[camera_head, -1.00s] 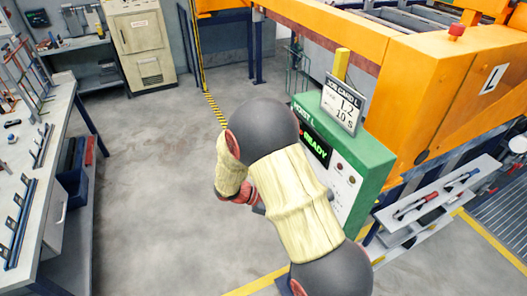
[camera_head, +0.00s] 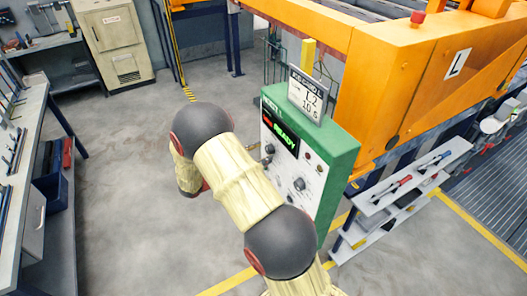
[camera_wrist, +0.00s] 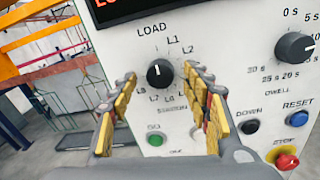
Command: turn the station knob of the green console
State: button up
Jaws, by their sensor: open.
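The green console (camera_head: 345,150) stands right of centre in the head view, its grey panel under a display reading READY. The dark round station knob (camera_wrist: 159,73) is in the middle of the wrist view, its white mark pointing roughly up toward LOAD. Labels L1, L2 and others ring it. My gripper (camera_wrist: 163,82) is open, with one yellow-padded finger to the left and one to the right of the knob in that view. I cannot tell whether either touches it. In the head view my arm hides most of my gripper.
The dwell knob (camera_wrist: 295,46) is to the right. Below are a green button (camera_wrist: 155,140), a black DOWN button (camera_wrist: 250,127), a blue RESET button (camera_wrist: 298,119) and a red STOP button (camera_wrist: 287,161). A tool shelf (camera_head: 400,190) stands right of the console. Floor at left is clear.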

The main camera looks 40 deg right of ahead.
jog(key=shift+s+d, duration=0.15)
jog(key=shift+d, duration=0.75)
jog(key=c, duration=0.3)
jog(key=c, duration=0.9)
